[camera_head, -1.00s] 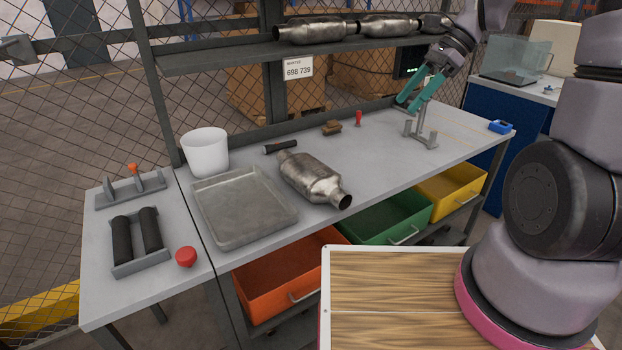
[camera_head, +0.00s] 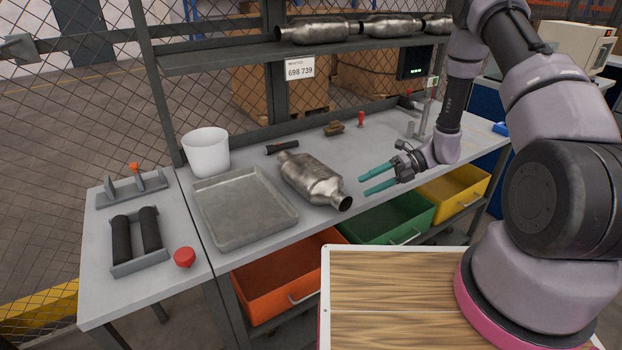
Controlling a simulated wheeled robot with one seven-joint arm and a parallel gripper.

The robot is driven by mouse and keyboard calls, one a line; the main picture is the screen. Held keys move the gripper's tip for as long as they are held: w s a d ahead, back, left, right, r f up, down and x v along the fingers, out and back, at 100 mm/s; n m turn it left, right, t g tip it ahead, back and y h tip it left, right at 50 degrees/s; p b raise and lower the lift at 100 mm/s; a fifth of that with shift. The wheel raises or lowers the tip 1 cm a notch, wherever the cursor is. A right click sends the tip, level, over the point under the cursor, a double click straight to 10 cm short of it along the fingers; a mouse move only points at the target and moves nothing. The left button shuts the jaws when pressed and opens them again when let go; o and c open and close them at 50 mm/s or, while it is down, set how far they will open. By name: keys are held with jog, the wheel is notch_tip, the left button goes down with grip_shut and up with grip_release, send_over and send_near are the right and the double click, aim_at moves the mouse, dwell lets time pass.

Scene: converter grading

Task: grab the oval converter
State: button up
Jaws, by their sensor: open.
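The oval converter (camera_head: 311,180) is a dull metal, flattened can with a pipe stub at each end. It lies on the grey workbench, right of the metal tray, its open near end pointing to the lower right. My gripper (camera_head: 362,180) has two teal fingers, apart and empty. They point left toward the converter's near end, with a small gap in the picture. Whether the fingers are above the bench or at the converter's height is hard to tell.
A grey tray (camera_head: 207,222) and a white bucket (camera_head: 206,152) stand left of the converter. A black flashlight (camera_head: 283,146) lies behind it. More converters (camera_head: 318,31) lie on the shelf above. Orange (camera_head: 291,283), green (camera_head: 408,222) and yellow (camera_head: 464,189) bins sit below the bench front.

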aim_at(346, 195)
jog(key=x, duration=0.8)
jog(key=shift+w+r, duration=0.1)
jog(key=shift+c, duration=0.2)
grip_shut()
